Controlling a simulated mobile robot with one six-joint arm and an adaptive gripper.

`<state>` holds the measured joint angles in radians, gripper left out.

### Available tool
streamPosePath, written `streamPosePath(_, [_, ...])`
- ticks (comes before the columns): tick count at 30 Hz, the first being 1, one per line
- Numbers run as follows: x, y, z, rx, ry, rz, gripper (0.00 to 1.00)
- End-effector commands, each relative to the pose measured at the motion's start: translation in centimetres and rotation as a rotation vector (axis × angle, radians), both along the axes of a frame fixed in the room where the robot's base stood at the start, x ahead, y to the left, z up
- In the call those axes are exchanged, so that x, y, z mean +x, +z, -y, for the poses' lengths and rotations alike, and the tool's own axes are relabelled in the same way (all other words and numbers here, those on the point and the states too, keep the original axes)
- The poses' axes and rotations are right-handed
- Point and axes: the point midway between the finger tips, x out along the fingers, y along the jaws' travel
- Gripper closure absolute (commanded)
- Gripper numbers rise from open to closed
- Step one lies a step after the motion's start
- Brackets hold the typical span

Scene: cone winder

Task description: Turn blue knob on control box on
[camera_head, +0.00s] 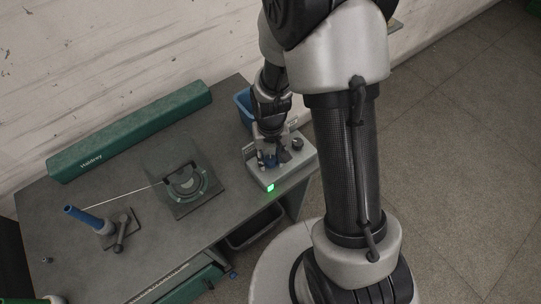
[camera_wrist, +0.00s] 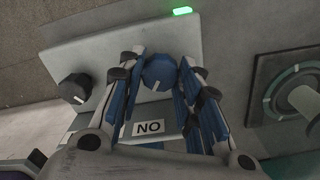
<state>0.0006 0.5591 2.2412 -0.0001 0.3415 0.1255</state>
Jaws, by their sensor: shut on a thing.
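The grey control box (camera_head: 294,174) stands at the right end of the table, and its face (camera_wrist: 105,42) fills the upper part of the wrist view. The blue knob (camera_wrist: 158,72) is on this face, with a white mark pointing towards the bottom of the wrist view. My gripper (camera_head: 271,158) reaches down to the box and is shut on the blue knob, one blue-padded finger on each side. A green light (camera_head: 270,187) on the box is lit; it also shows in the wrist view (camera_wrist: 182,11). In the head view the gripper partly hides the knob.
A black knob (camera_wrist: 74,88) sits beside the blue one. A "NO" label (camera_wrist: 149,128) is below. The winder disc (camera_head: 186,184), a blue cone (camera_head: 88,219) and a long green housing (camera_head: 132,131) are to the left. A blue bin (camera_head: 241,103) is behind the box.

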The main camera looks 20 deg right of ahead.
Motion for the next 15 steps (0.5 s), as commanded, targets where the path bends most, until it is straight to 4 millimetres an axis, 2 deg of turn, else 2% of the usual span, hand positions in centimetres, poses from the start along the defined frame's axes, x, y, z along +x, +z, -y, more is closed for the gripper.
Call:
streamPosePath(14, [0.06,0.02,0.01,0.000,-0.014,0.002,0.92])
streamPosePath(15, [0.06,0.02,0.00,0.000,-0.014,0.002,0.65])
